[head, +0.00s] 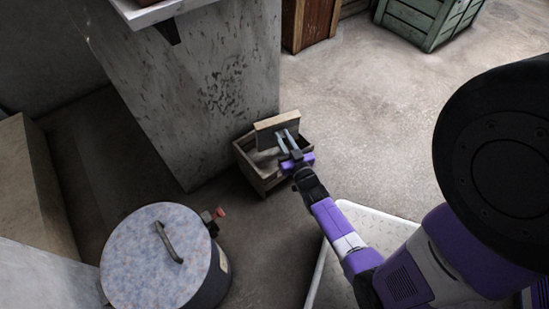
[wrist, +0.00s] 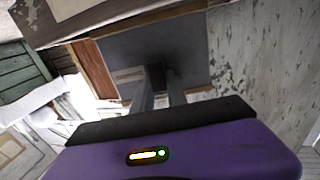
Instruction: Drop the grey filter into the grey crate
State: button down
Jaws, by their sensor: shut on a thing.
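The grey filter (head: 276,123) is a flat square slab with a pale tan edge and a grey face. My gripper (head: 286,140) is shut on it and holds it upright. In the wrist view the filter's grey face (wrist: 121,48) fills the middle, with my gripper's fingers (wrist: 158,86) against it. The grey crate (head: 266,184) is a small open box of worn wood on the floor, beside the concrete block. In the head view the filter overlaps the crate's back part. The filter hides part of the crate's inside, and I cannot tell its exact height above the rim.
A concrete block (head: 205,95) stands right behind and left of the crate. A round lidded drum (head: 155,260) stands at the lower left. A brown crate (head: 310,22) and a green crate (head: 424,24) stand at the back.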

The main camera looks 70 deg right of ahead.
jog(key=c, duration=1.3)
grip_release()
jog(key=shift+o, duration=0.2)
jog(key=p+v, duration=0.2)
jog(key=v, duration=0.6)
jog(key=shift+d, duration=0.1)
